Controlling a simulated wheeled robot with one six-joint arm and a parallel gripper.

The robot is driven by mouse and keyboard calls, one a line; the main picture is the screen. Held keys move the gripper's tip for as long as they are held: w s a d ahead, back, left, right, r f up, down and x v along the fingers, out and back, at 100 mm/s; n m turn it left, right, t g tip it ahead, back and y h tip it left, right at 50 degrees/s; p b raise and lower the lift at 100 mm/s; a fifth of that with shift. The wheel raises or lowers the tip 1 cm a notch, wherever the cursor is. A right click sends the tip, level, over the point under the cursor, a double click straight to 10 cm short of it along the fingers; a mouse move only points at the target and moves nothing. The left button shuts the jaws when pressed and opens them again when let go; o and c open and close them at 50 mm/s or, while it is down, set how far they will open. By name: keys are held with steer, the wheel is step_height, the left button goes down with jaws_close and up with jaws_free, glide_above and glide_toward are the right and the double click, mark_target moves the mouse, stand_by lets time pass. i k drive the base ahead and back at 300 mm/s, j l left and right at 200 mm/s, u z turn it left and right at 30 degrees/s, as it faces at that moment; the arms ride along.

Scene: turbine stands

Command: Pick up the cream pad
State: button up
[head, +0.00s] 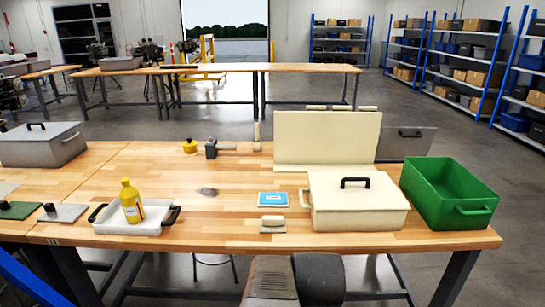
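A small cream block (272,220) lies on a thin grey plate near the front edge of the wooden table (230,240). It is the small cream piece that looks most like the cream pad. A blue and white flat box (272,199) lies just behind it, and a cream lidded case (357,210) with a black handle stands to its right. Dark parts that look like my own arm rise at the bottom middle, in front of the table and apart from the block. I cannot make out my gripper's fingers.
A white tray (101,225) holding a yellow bottle (131,201) stands left. A green bin (425,190) stands right, and an upright cream panel (325,135) stands behind the cream case. The table left of the block is clear.

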mark_target(269, 224)
steer(key=i+j+z, duration=0.1)
steer(key=i+j, duration=0.65)
steer(key=i, duration=0.15)
